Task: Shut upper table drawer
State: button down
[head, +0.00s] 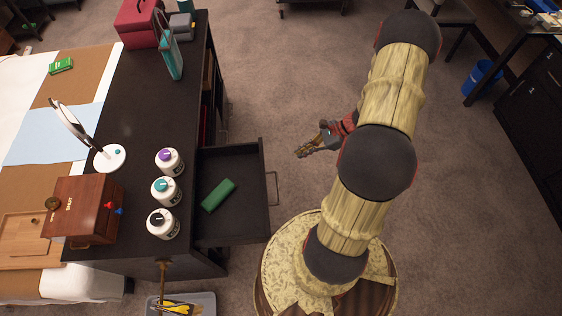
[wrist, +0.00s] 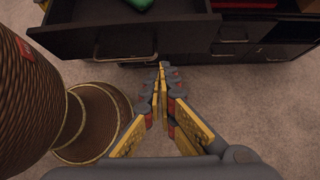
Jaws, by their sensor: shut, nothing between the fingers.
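The upper table drawer (head: 236,218) is pulled out of the dark table (head: 142,100), with a green block (head: 218,195) lying inside. Its handle (head: 272,188) is on the front, facing my base. In the wrist view the open drawer (wrist: 85,42) and its handle (wrist: 126,52) show at the upper left. My gripper (head: 308,151) is in the air to the right of the drawer front, apart from it. In the wrist view the fingertips of my gripper (wrist: 162,66) are together, with nothing held, to the right of the drawer handle.
Several lidded jars (head: 165,191), a wooden box (head: 84,209) and a lamp (head: 108,158) stand on the tabletop. A grey bin (head: 200,301) is on the floor near the table's front end. Carpet is clear beyond the drawer.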

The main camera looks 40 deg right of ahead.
jog(key=w+a+f+b, duration=0.3)
jog(key=w+a+f, duration=0.3)
jog(key=a, duration=0.3)
jog(key=shift+f+b, duration=0.35)
jog(key=shift+b, duration=0.05)
jog(key=shift+w+a, duration=0.1)
jog(key=shift+a, duration=0.1)
jog(key=w+a+b, duration=0.1)
jog(key=w+a, duration=0.4)
jog(key=a, duration=0.2)
jog(key=w+a+b, duration=0.1)
jog(key=w+a, duration=0.4)
jog(key=a, duration=0.3)
jog(key=w+a+b, duration=0.1)
jog(key=w+a, duration=0.4)
jog(key=a, duration=0.3)
jog(key=shift+w+b, duration=0.35)
jog(key=shift+a, duration=0.1)
